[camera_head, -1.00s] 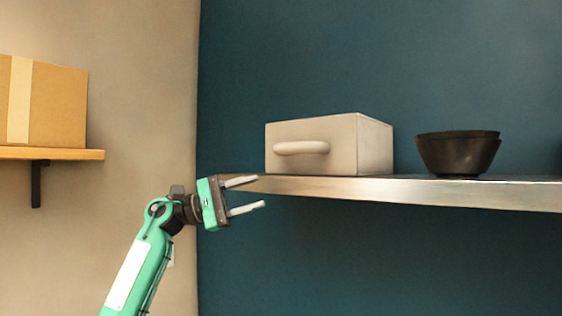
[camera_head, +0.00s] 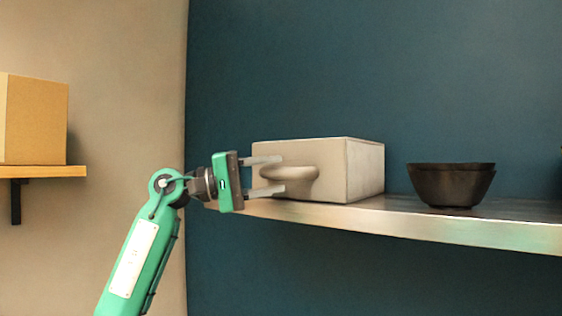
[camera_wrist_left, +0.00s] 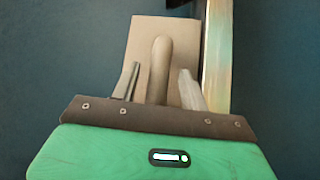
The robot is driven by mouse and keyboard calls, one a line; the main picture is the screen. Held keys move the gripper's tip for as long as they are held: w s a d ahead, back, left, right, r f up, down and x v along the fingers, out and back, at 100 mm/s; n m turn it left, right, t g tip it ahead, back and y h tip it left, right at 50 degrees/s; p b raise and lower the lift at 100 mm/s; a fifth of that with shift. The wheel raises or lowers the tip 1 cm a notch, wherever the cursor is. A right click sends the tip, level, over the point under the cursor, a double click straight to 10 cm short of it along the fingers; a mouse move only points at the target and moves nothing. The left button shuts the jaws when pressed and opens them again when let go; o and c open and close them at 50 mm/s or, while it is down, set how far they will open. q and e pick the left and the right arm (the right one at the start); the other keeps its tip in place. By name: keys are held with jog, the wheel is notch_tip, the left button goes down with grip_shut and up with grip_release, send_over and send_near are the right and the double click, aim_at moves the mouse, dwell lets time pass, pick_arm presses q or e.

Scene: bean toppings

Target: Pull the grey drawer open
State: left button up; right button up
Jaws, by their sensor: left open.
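The grey drawer (camera_head: 364,172) is a box-shaped unit standing on a shelf, with a rounded handle (camera_head: 302,178) on its front face. The drawer looks shut. My left gripper (camera_head: 268,175) is at the front of the drawer, its two fingers pointing at it, one above and one below the handle level. In the left wrist view the handle (camera_wrist_left: 160,68) lies between the open fingers, and the drawer front (camera_wrist_left: 143,35) is beyond it. The fingers do not appear closed on the handle. My right gripper is in neither view.
The shelf (camera_head: 450,228) has a metallic front edge that runs below the drawer. Dark bowls (camera_head: 450,186), apparently stacked, stand right of the drawer. A cardboard box (camera_head: 36,120) sits on a wooden shelf (camera_head: 50,172) at the left. The space below the metallic shelf is clear.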

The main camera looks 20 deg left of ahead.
aim_at(310, 170)
pick_arm(q)
jog(key=shift+p+x, duration=0.35)
jog(key=shift+x, duration=0.95)
grip_shut()
jog(key=shift+s+a+f, duration=0.1)
jog(key=shift+s, duration=0.05)
